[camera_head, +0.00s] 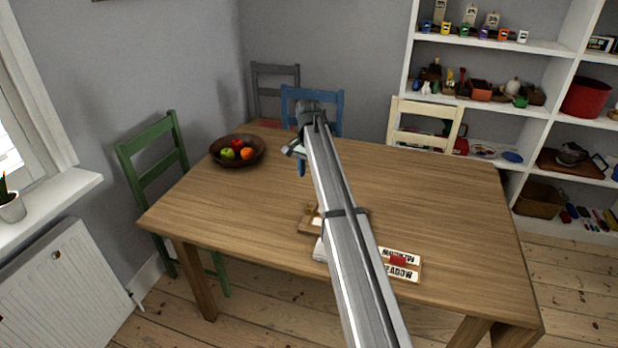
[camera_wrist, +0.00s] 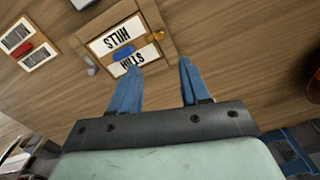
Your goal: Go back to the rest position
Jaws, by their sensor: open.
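My gripper (camera_head: 301,167) hangs over the table (camera_head: 440,185), beyond the middle of the tabletop in the head view. In the wrist view my gripper (camera_wrist: 160,66) shows two blue fingers spread apart with nothing between them. A wooden frame (camera_wrist: 156,14) with printed cards (camera_wrist: 103,41) lies beyond the fingertips in that view. My arm hides most of the frame (camera_head: 309,222) in the head view.
A card board (camera_head: 405,274) with a red piece (camera_head: 398,260) lies near the table's front edge. A fruit bowl (camera_head: 216,156) stands at the back left. Green (camera_head: 152,147), blue (camera_head: 326,97) and cream (camera_head: 428,107) chairs surround the table. The tabletop's right side is clear.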

